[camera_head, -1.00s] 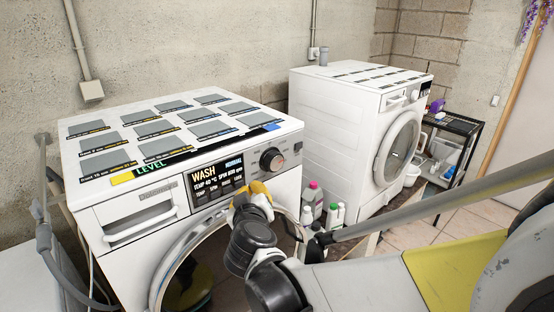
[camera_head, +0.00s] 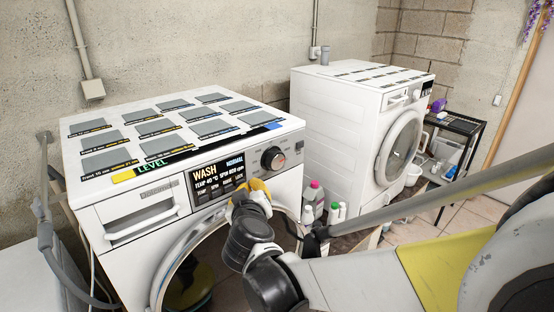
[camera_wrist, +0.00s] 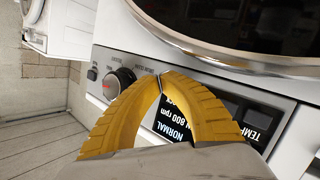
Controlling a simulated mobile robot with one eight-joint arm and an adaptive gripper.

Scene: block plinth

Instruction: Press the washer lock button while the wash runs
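The washer (camera_head: 130,215) stands at left with its panel display (camera_head: 217,178) lit, reading WASH, NORMAL and TEMP 40 °C. A row of small labelled buttons runs along the display's lower edge. My gripper (camera_head: 250,186) has yellow fingers and is at the display's lower right corner, where it covers the lock button end of the row. In the wrist view my gripper (camera_wrist: 161,80) has its fingertips together and empty, in front of the panel beside the display (camera_wrist: 228,112). The lock button is hidden behind the fingers, and I cannot tell whether they touch it.
A round dial (camera_head: 273,159) sits right of the display; it also shows in the wrist view (camera_wrist: 118,82). The round door (camera_head: 215,265) is below the panel. A second white machine (camera_head: 345,130), several bottles (camera_head: 314,200) and a dark shelf (camera_head: 458,150) stand to the right.

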